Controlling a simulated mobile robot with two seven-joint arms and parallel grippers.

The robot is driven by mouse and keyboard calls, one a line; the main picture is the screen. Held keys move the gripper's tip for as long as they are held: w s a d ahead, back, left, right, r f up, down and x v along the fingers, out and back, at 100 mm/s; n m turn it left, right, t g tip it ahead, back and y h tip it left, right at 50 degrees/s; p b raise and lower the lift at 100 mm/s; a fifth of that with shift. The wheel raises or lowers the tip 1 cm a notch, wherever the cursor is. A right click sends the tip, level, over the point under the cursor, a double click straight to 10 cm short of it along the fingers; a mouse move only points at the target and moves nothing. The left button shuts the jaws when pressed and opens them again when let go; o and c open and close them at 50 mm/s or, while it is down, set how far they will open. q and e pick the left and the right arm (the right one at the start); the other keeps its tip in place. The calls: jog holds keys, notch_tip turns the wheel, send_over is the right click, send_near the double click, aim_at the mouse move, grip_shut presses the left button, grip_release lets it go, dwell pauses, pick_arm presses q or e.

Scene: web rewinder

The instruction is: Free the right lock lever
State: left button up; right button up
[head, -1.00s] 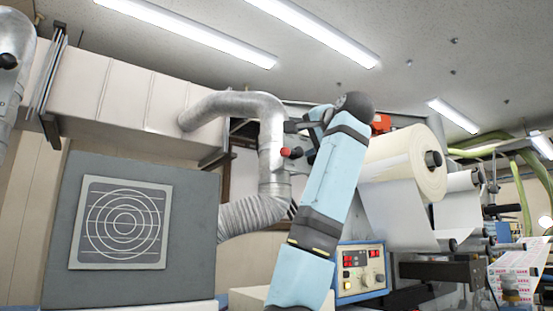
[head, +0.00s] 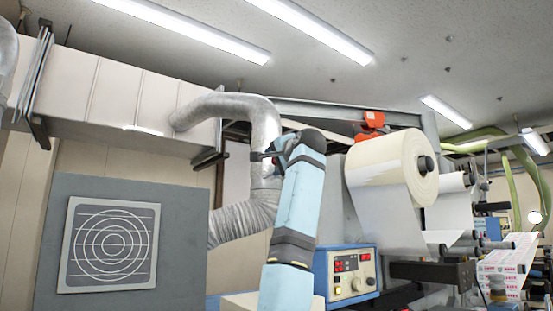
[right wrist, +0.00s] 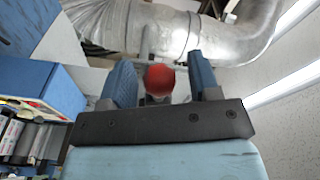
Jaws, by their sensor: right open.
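A round red knob (right wrist: 160,80), which looks like the end of the lock lever, shows in the right wrist view. A pale stem runs behind it. My right gripper (right wrist: 162,72) is open, with one blue finger on each side of the knob and a visible gap on both sides. I cannot tell how deep the knob sits between the fingers. In the head view my right gripper (head: 268,155) points left in front of the silver duct, and my wrist hides the knob. My left gripper is not in view.
A large cream roll (head: 390,180) stands right of my arm, above a blue-sided control box (head: 347,273). The silver duct (head: 263,140) is behind my gripper. A grey panel with a round grille (head: 112,243) stands at the left.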

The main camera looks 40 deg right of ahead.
jog(key=shift+w+f, duration=0.1)
jog(key=c, duration=0.9)
